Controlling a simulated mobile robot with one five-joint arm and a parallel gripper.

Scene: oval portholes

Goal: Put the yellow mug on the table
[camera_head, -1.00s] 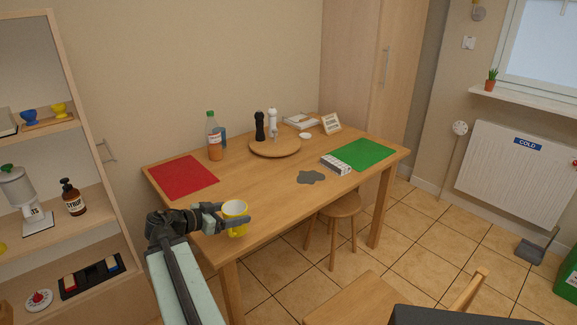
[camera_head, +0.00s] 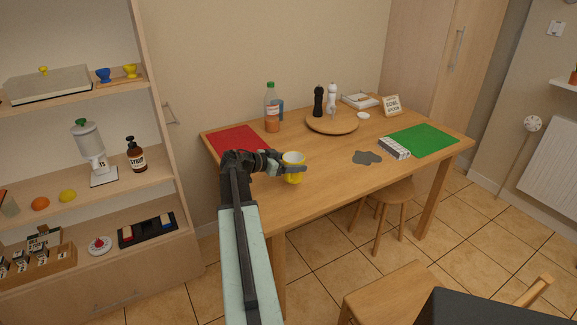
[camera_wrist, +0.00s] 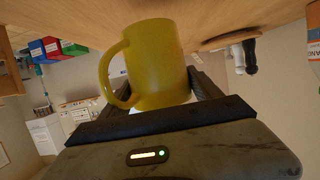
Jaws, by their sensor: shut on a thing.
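The yellow mug (camera_head: 293,169) is between the fingers of my gripper (camera_head: 290,169), at the near left edge of the wooden table (camera_head: 320,170). My gripper is shut on it. In the wrist view the mug (camera_wrist: 158,65) fills the middle, with its handle on the left and my dark gripper fingers on both sides. The wrist view appears upside down, with the tabletop along its top. I cannot tell whether the mug touches the tabletop or hangs just above or beside its edge.
A red mat (camera_head: 238,141), a bottle (camera_head: 271,108), a round board (camera_head: 331,122), a grey patch (camera_head: 367,157), a white box (camera_head: 394,148) and a green mat (camera_head: 424,140) are on the table. A stool (camera_head: 384,192) stands below. The table's middle is clear.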

